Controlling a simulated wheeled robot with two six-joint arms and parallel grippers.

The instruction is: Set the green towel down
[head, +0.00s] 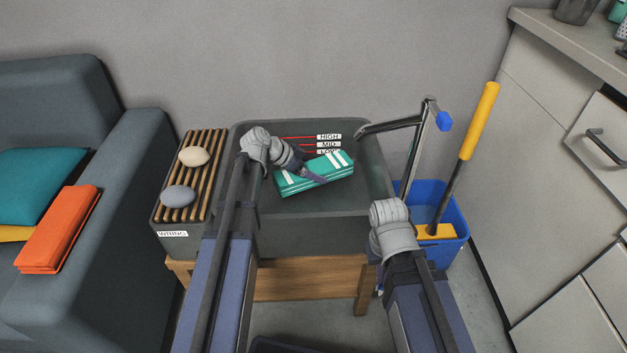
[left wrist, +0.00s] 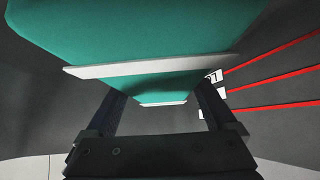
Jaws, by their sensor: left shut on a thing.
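The green towel (head: 335,168), folded with white stripes, is inside the dark grey basin (head: 375,165). In the left wrist view the towel (left wrist: 145,30) fills the top and lies between the two fingers of the left gripper (left wrist: 160,95). I cannot tell whether the towel touches the basin floor. My right arm's wrist shows over the basin's front right corner, but its fingers are hidden.
A slatted rack (head: 209,153) labelled WRING holds two stones on the left. Red level lines (head: 298,145) mark the basin's back wall. A faucet (head: 390,125) overhangs the right rim. A blue bucket (head: 455,215) with a yellow-handled tool stands right. An orange towel (head: 58,228) lies on the sofa.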

